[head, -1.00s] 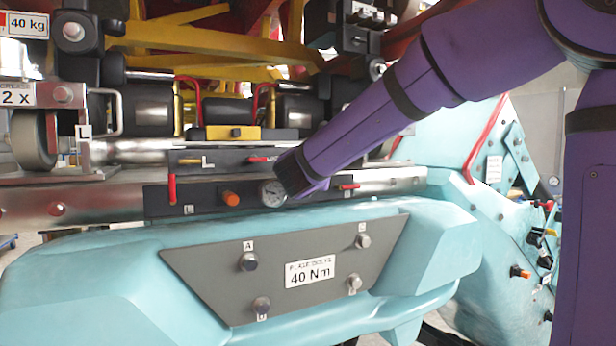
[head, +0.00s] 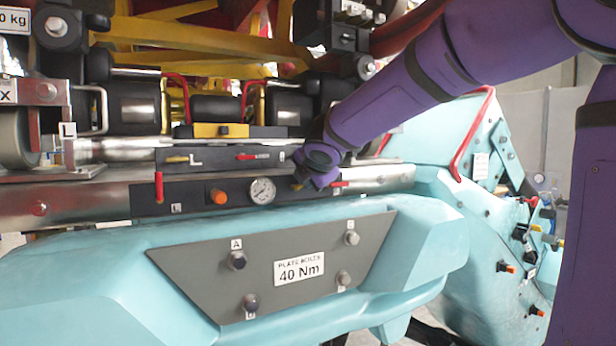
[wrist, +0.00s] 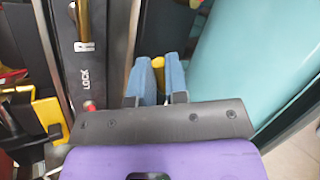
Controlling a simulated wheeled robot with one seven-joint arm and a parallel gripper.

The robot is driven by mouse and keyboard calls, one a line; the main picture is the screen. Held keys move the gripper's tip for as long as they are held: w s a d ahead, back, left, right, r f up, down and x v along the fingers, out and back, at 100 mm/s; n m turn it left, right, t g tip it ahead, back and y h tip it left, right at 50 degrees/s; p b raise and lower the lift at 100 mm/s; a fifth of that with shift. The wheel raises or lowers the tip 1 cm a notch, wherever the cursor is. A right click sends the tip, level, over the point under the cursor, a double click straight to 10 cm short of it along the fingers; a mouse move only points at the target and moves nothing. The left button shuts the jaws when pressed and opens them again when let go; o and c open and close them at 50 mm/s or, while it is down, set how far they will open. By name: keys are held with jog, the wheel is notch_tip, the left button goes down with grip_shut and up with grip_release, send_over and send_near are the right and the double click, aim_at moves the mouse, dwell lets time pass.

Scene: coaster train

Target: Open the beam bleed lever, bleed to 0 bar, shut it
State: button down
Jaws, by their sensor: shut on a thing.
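A dark control panel (head: 240,197) runs along the steel beam in the head view. A round white gauge (head: 262,191) sits on it; its reading is too small to tell. Just right of the gauge, a small yellow lever (head: 297,187) shows below my gripper (head: 312,178). In the wrist view, my gripper's blue fingers (wrist: 157,80) are shut on the yellow lever (wrist: 158,63), whose tip shows between them. The gripper hides the lever's base, so I cannot tell its exact angle.
An orange knob (head: 218,197) and a red lever (head: 159,187) sit left of the gauge. Another red lever (head: 338,184) is close right of my gripper. An upper panel (head: 222,157) with yellow and red levers is just above. The teal body (head: 120,260) bulges out below.

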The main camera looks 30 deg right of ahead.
jog(key=shift+d+f+m+g+y, duration=0.2)
jog(key=shift+f+m+y, duration=0.2)
jog(key=shift+m+y, duration=0.4)
jog(key=shift+d+f+m+g+y, duration=0.15)
jog(key=shift+f+m+y, duration=0.25)
jog(key=shift+m+y, duration=0.4)
jog(key=shift+d+f+y, duration=0.1)
jog(key=shift+d+y, duration=0.05)
jog(key=shift+y, duration=0.25)
jog(key=c, duration=1.4)
grip_release()
jog(key=v, duration=1)
jog(key=shift+s, duration=0.4)
jog(key=s+a+f+m+g, duration=0.3)
jog(key=s+f+m, duration=0.4)
jog(key=s, duration=0.5)
jog(key=s+a+f+m+g, duration=0.2)
jog(key=s+f+m+g, duration=0.1)
jog(key=s+f+m, duration=0.5)
jog(key=s+m, duration=0.3)
jog(key=s, duration=0.2)
jog(key=shift+a+h, duration=0.3)
jog(key=shift+a, duration=0.1)
